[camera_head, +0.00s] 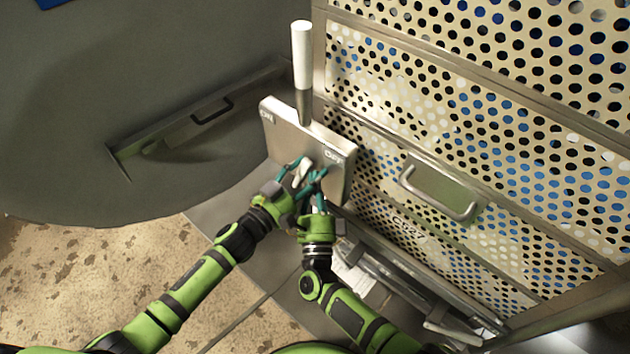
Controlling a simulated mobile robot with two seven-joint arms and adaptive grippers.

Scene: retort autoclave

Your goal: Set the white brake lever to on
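A tall lever with a white grip (301,42) and a metal shaft rises from the grey box (290,135). The box face has a label at its left that seems to read ON and one at its right that reads OFF. The shaft meets the box between the two labels. A small white piece (303,172) shows lower on the face, among my fingers; I cannot tell what it is. My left gripper (290,170) and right gripper (314,182) are close together in front of the box, below the tall lever. Their teal fingers overlap, hiding their opening.
A perforated metal cart or basket (470,110) with a bar handle (438,192) stands at the right. A large grey round surface (90,100) with a recessed handle (212,111) fills the upper left. The speckled floor (90,270) is open at the lower left.

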